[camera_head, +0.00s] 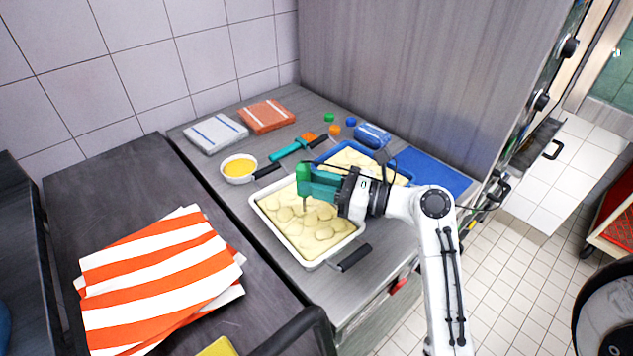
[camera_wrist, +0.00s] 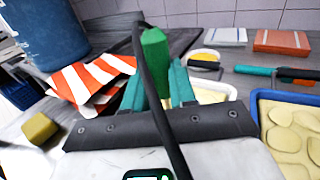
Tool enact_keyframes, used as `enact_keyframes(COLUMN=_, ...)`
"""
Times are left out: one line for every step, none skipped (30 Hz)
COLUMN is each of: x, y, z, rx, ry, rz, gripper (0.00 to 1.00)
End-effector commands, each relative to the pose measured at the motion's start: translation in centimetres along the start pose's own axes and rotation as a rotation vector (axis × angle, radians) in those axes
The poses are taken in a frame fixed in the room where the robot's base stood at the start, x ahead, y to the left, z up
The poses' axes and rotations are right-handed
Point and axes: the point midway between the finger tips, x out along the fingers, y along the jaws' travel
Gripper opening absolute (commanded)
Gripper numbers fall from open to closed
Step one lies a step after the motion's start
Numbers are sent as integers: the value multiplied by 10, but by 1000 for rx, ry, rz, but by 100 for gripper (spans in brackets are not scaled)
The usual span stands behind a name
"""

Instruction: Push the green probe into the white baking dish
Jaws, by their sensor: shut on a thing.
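The green probe (camera_head: 302,174) is upright in my gripper (camera_head: 318,182). Its thin metal stem points down at the food in the white baking dish (camera_head: 263,213); I cannot tell how deep the tip is. In the wrist view the green probe head (camera_wrist: 155,62) stands between the two teal fingers of my gripper (camera_wrist: 158,85), which are shut on it. The white dish is filled with pale, sliced topping and has dark handles. In the wrist view it is mostly hidden behind my gripper.
A blue dish (camera_head: 322,152) with similar food stands right behind the white one. A bowl of yellow food (camera_head: 239,168), a teal-handled tool (camera_head: 291,149), folded cloths (camera_head: 216,133) and small colored caps (camera_head: 350,121) lie behind.

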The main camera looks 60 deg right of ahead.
Motion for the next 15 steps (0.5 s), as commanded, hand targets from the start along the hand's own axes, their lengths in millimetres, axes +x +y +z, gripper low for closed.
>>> enact_keyframes(x=0, y=0, z=0, rx=1, ry=0, rz=0, gripper=0)
enact_keyframes(x=0, y=0, z=0, rx=1, ry=0, rz=0, gripper=0)
enact_keyframes(x=0, y=0, z=0, rx=1, ry=0, rz=0, gripper=0)
enact_keyframes(x=0, y=0, z=0, rx=1, ry=0, rz=0, gripper=0)
enact_keyframes(x=0, y=0, z=0, rx=0, ry=0, rz=0, gripper=0)
enact_keyframes(x=0, y=0, z=-1, rx=0, ry=0, rz=0, gripper=0)
enact_keyframes(x=0, y=0, z=-1, rx=1, ry=0, rz=0, gripper=0)
enact_keyframes(x=0, y=0, z=-2, rx=1, ry=0, rz=0, gripper=0)
enact_keyframes(x=0, y=0, z=-2, rx=1, ry=0, rz=0, gripper=0)
enact_keyframes(x=0, y=0, z=-2, rx=1, ry=0, rz=0, gripper=0)
enact_keyframes(x=0, y=0, z=-2, rx=2, ry=0, rz=0, gripper=0)
enact_keyframes(x=0, y=0, z=-3, rx=2, ry=0, rz=0, gripper=0)
enact_keyframes(x=0, y=0, z=-3, rx=2, ry=0, rz=0, gripper=0)
enact_keyframes(x=0, y=0, z=-3, rx=1, ry=0, rz=0, gripper=0)
enact_keyframes(x=0, y=0, z=-4, rx=1, ry=0, rz=0, gripper=0)
